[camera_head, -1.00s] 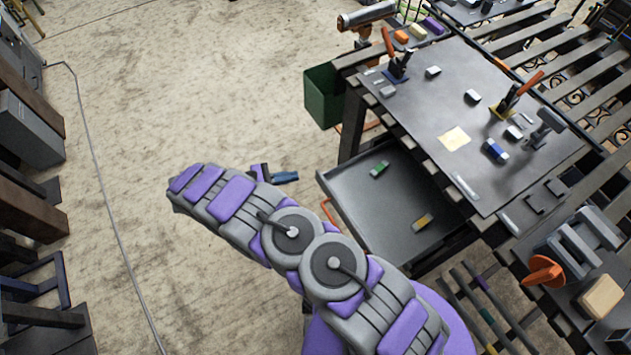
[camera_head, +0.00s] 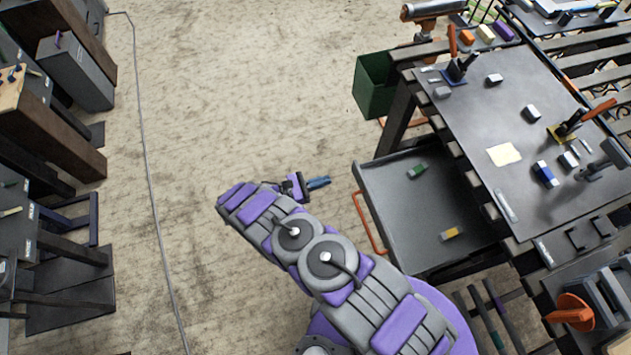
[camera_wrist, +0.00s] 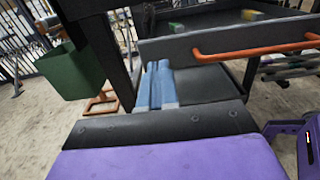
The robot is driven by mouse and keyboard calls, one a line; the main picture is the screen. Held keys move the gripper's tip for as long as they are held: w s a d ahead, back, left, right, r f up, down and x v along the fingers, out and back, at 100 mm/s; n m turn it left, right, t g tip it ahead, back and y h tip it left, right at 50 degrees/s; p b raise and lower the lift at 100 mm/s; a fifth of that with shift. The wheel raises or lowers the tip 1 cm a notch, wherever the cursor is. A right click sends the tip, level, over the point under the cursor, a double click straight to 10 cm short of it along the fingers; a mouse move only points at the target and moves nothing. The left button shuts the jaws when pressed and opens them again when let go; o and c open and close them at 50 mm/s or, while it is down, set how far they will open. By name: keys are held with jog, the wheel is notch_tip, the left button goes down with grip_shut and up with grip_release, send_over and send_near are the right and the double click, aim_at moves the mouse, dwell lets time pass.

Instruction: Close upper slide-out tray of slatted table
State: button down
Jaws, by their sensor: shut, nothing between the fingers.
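The upper slide-out tray (camera_head: 400,215) of the slatted table (camera_head: 470,155) is pulled out to the left, and its inside shows. Its orange handle (camera_head: 369,224) is on the outer front wall. In the wrist view, the tray's dark front wall (camera_wrist: 225,42) and the handle (camera_wrist: 255,50) are close, on the upper right. My gripper (camera_head: 320,182) is shut and empty, left of the tray's far corner with floor visible between them in the head view. Its blue fingers (camera_wrist: 156,85) point toward the left end of the tray front; contact cannot be told.
A green block (camera_head: 417,171) and a yellow-grey block (camera_head: 449,234) lie in the tray. A green bin (camera_head: 375,88) hangs beyond it by the table leg. Tools and small blocks cover the tabletop. Open floor (camera_head: 230,100) lies left, with dark furniture along the left edge.

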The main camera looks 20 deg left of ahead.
aim_at(357, 171)
jog(key=b+x, duration=0.2)
jog(key=x, duration=0.7)
jog(key=shift+w+d+f, duration=0.1)
